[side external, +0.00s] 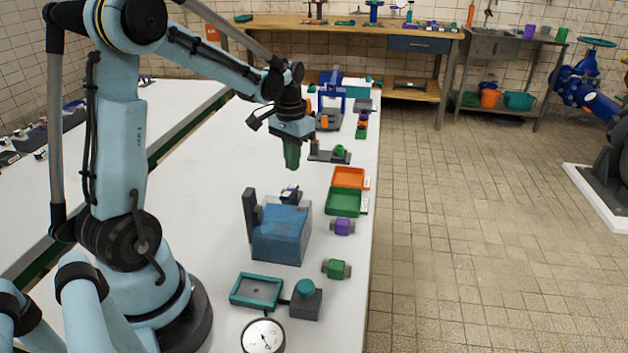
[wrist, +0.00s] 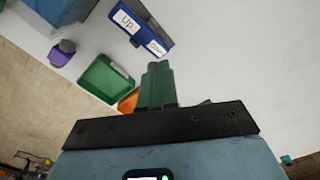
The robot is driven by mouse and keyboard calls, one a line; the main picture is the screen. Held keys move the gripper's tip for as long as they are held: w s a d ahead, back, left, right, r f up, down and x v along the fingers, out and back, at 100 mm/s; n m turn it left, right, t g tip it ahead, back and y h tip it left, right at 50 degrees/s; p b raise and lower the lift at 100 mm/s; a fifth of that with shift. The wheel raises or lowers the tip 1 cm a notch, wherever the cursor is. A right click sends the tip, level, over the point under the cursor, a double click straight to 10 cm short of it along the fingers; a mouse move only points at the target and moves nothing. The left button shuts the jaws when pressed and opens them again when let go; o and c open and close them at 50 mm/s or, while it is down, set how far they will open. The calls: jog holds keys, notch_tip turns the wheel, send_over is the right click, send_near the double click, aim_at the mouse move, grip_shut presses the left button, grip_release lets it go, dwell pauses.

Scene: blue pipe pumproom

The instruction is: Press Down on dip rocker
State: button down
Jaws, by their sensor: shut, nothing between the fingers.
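The dip rocker (wrist: 141,27) is a dark blue bar with white labels. In the wrist view "Up" is on its left half and the other label, which reads like "Down", is on its right half, nearer my fingers. In the side external view the rocker (side external: 289,193) is small, just behind the blue tank (side external: 280,234). My gripper (side external: 292,164) has green fingers and points down above the table, higher than the rocker and apart from it. In the wrist view my gripper (wrist: 158,68) is shut and empty, below the rocker in the picture.
A green tray (side external: 343,212) and an orange tray (side external: 348,168) lie right of the tank, with a purple block (side external: 342,227) and a green block (side external: 337,269) nearer. A teal frame (side external: 256,307), a teal-topped button box (side external: 305,300) and a dial (side external: 263,337) stand in front.

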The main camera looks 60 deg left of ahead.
aim_at(294, 186)
jog(key=shift+r, duration=2.05)
jog(key=s+d+r+m+t, duration=0.1)
jog(key=s+d+t, duration=0.2)
jog(key=d, duration=0.6)
jog(key=s+d+r+m+t, duration=0.1)
jog(key=s+d+m+t, duration=0.1)
jog(key=d, duration=0.7)
jog(key=shift+s+t, duration=0.8)
jog(key=shift+t, duration=0.3)
